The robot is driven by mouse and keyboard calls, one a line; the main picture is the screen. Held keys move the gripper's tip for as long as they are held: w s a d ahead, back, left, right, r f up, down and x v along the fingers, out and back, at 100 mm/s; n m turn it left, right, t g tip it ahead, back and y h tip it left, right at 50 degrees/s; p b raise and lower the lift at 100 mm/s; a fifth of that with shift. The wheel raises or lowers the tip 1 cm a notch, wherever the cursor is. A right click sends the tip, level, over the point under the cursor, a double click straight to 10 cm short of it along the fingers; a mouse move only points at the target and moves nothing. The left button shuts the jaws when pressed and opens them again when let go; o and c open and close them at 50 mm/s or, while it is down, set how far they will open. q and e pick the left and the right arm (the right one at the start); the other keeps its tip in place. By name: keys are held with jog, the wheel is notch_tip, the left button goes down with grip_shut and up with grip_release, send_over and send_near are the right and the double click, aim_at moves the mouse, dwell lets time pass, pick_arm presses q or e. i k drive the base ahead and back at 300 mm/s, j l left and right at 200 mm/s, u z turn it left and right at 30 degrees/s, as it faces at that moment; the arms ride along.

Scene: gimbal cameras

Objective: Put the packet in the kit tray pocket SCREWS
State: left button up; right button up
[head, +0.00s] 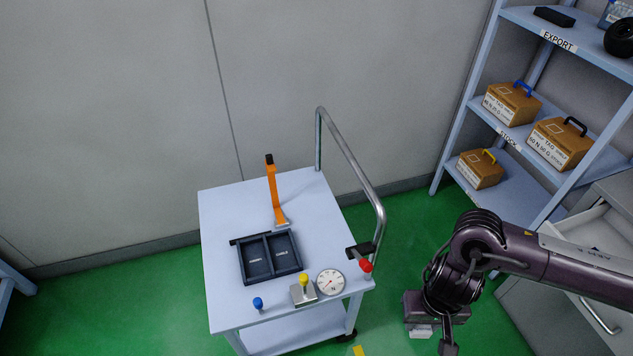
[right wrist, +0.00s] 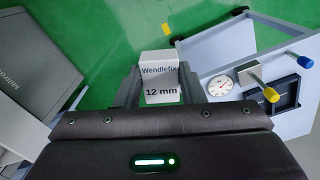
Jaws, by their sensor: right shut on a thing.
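The packet is a white box (right wrist: 161,80) marked "Wendlefix 12 mm". In the right wrist view it sits between the fingers of my right gripper (right wrist: 158,92), which is shut on it. In the head view, my right gripper (head: 434,336) is at the bottom, right of the cart and apart from it, over the green floor. A bit of the white packet (head: 420,331) shows there. The dark kit tray (head: 240,264) lies on the cart top, with two pockets side by side. My left gripper is not in view.
The pale cart (head: 225,215) also carries an orange upright tool (head: 272,190), a round dial (head: 330,282), a yellow-topped block (head: 303,290), and blue and red knobs. A bent rail (head: 352,165) rises at its right. Shelves with cardboard boxes (head: 561,144) and an open drawer (head: 585,250) stand right.

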aim_at(256, 260)
jog(key=i+j+u, duration=0.15)
jog(key=j, duration=0.35)
jog(key=j+u, duration=0.1)
jog(key=j, duration=0.35)
jog(key=i+j+u, duration=0.15)
jog(key=j, duration=0.3)
jog(key=i+j, duration=0.2)
jog(key=i+u, duration=0.05)
